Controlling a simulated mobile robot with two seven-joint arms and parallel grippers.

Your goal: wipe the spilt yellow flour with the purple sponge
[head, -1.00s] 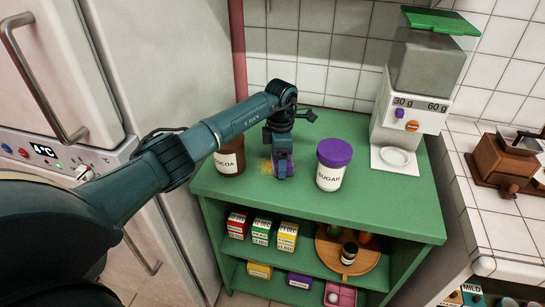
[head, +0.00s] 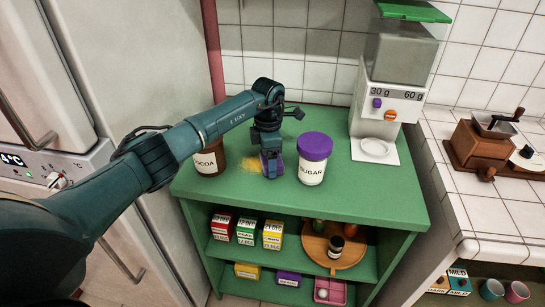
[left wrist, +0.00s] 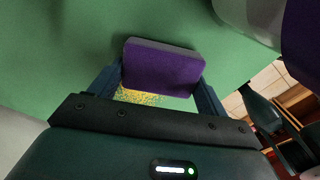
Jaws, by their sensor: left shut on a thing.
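The purple sponge (left wrist: 162,68) is between the fingers of my left gripper (left wrist: 160,90), which is shut on it. In the head view the sponge (head: 272,165) is at the tip of my left gripper (head: 271,158), low over the green shelf top. I cannot tell whether it presses on the surface. The spilt yellow flour (head: 246,163) lies on the shelf top just left of the sponge, and also shows in the left wrist view (left wrist: 138,97) beside the sponge's near edge. Part of it may be hidden by the sponge and gripper.
A brown cocoa jar (head: 210,158) stands left of the flour, partly behind my arm. A sugar jar (head: 313,160) with a purple lid stands close right of the sponge. A dispenser (head: 388,85) stands at the back right. The green top's front (head: 300,203) is clear.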

